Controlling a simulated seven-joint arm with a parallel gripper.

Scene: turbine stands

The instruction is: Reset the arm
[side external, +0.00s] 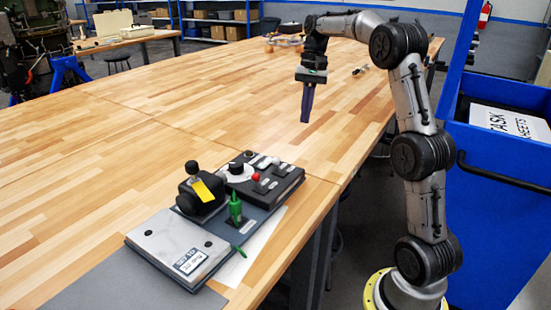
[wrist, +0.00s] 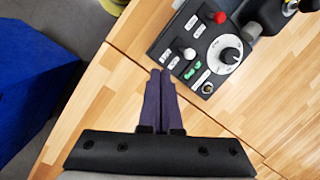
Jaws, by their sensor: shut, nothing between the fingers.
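My gripper (side external: 305,119) hangs over the wooden table, pointing down, and its two dark purple fingers are together with nothing between them. In the wrist view the gripper (wrist: 160,74) shows its fingertips just short of the control panel's edge in the picture. My arm rises from its base at the right and bends over the table. The control panel (side external: 289,192), with a red knob, a round white dial and small switches, lies on the table nearer the camera than the gripper. It also shows in the wrist view (wrist: 190,72).
A black joystick unit with yellow tape (side external: 208,191), a green lever (side external: 236,208) and a grey plate (side external: 178,246) sit beside the panel. A blue cart (side external: 500,175) stands right of my arm. The table's (side external: 180,115) middle is clear; small items lie at its far end.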

